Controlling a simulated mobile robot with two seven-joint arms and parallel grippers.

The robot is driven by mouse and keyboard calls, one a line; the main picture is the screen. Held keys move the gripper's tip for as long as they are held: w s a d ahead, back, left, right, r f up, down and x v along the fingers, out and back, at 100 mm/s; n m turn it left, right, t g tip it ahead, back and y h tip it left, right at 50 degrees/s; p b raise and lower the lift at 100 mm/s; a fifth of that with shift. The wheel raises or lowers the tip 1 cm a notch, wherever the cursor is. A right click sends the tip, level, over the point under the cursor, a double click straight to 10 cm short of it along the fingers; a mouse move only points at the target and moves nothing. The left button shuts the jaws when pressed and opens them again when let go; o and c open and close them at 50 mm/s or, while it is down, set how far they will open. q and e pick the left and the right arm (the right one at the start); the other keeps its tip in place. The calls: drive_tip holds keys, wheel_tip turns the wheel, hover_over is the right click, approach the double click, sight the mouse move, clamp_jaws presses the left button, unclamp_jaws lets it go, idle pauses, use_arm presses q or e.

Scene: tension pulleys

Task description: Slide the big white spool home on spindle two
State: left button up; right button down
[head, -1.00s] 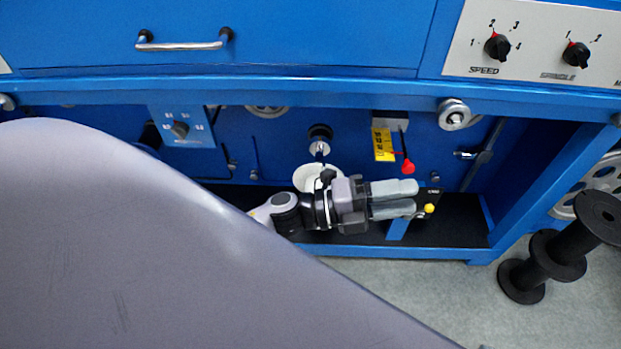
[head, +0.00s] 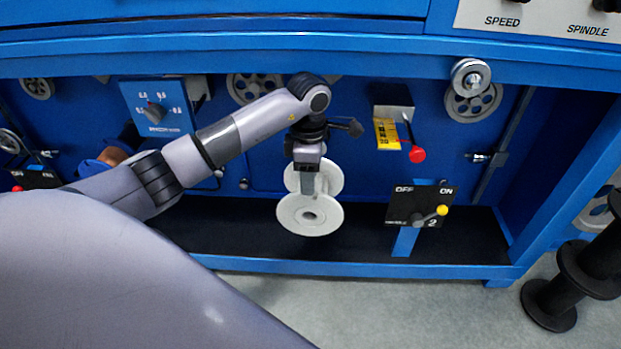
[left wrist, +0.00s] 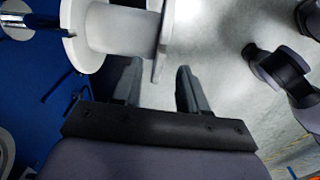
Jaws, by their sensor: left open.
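The big white spool (head: 306,222) hangs in the bay of the blue machine, its round front flange facing outward and its back flange (head: 325,173) nearer the panel. A shiny rod (left wrist: 38,22), apparently the spindle, meets its back flange in the left wrist view. My left gripper (head: 308,188) points down in front of the spool's core and partly hides it. In the left wrist view its two fingers (left wrist: 158,85) are apart, with the spool (left wrist: 115,30) just beyond the tips and one flange's edge lined up between them. I see no grip on it. My right gripper is not in view.
An OFF/ON switch plate (head: 420,207) marked 2, with a yellow-knobbed lever, stands right of the spool. A red-knobbed lever (head: 417,154) and yellow scale (head: 387,134) are above it. Black spools (head: 575,280) stand on the floor at right. The blue front rail (head: 350,268) borders the bay.

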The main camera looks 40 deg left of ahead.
use_arm(q)
wheel_tip(320, 180, down, 4)
drive_tip(key=shift+f+b, duration=0.2)
drive_tip(key=shift+b, duration=0.45)
drive_tip(key=shift+f, duration=0.7)
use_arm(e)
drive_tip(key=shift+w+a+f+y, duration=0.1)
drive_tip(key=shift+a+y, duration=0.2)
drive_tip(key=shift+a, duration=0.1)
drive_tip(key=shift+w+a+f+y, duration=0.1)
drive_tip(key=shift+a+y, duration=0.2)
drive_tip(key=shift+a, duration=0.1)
use_arm(q)
drive_tip(key=shift+c, duration=0.3)
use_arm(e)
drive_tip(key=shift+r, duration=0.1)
use_arm(q)
clamp_jaws()
drive_tip(key=shift+w, duration=0.1)
drive_tip(key=shift+w+d+r, duration=0.1)
drive_tip(key=shift+r, duration=0.15)
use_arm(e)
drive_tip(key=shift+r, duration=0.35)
